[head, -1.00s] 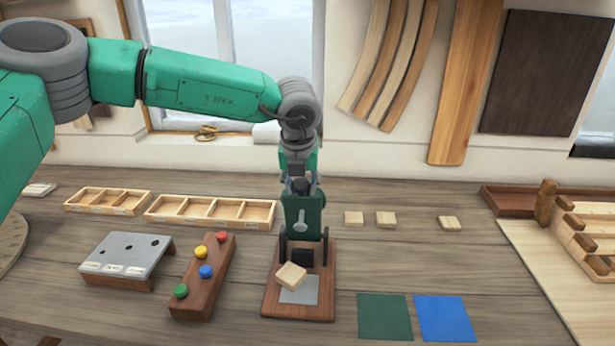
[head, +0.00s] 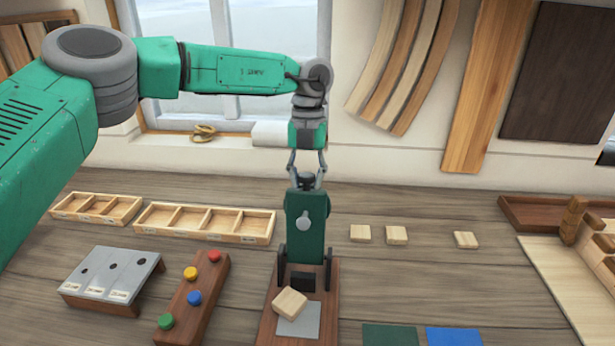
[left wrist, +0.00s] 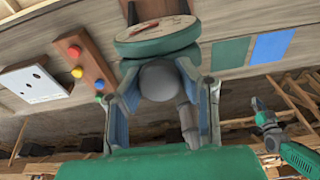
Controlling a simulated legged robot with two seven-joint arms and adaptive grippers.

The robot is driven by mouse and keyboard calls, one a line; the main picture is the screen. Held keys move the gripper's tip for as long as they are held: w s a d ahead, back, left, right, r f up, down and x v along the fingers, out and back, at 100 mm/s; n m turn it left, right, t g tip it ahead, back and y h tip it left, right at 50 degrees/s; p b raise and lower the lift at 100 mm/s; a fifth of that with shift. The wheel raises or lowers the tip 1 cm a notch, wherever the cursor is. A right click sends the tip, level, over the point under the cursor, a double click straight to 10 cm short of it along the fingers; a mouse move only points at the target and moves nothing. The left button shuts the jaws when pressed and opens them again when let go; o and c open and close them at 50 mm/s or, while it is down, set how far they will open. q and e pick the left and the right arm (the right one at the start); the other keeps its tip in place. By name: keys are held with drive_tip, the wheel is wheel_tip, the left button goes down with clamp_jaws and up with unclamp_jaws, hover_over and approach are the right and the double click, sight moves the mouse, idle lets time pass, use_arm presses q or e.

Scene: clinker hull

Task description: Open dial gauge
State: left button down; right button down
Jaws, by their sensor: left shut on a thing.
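The dial gauge stands on a brown wooden base (head: 268,326) with a grey plate (head: 310,318). Its green upper body (head: 305,218) stands above the base between dark side brackets, with a small pale lever on its face. My left gripper (head: 307,178) points down from above, its fingers shut around the dark knob at the gauge's top. In the left wrist view the fingers flank a grey round knob (left wrist: 163,80), with the green rim of the gauge (left wrist: 158,42) beyond. A small wooden block (head: 290,303) lies at the plate. My right gripper (left wrist: 260,112) shows small in the left wrist view; its jaws are unclear.
Left of the gauge are a wooden bar with coloured knobs (head: 192,300) and a grey-topped stand (head: 112,275). Compartment trays (head: 205,236) lie behind. Small wooden blocks (head: 396,235), green (head: 390,335) and blue (head: 454,337) squares lie to the right.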

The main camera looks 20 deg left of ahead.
use_arm(q)
drive_tip(key=c, duration=1.1)
unclamp_jaws()
wheel_tip(320, 180, up, 12)
drive_tip(key=w, duration=0.2)
drive_tip(key=shift+a+f, duration=0.15)
drive_tip(key=shift+a, duration=0.1)
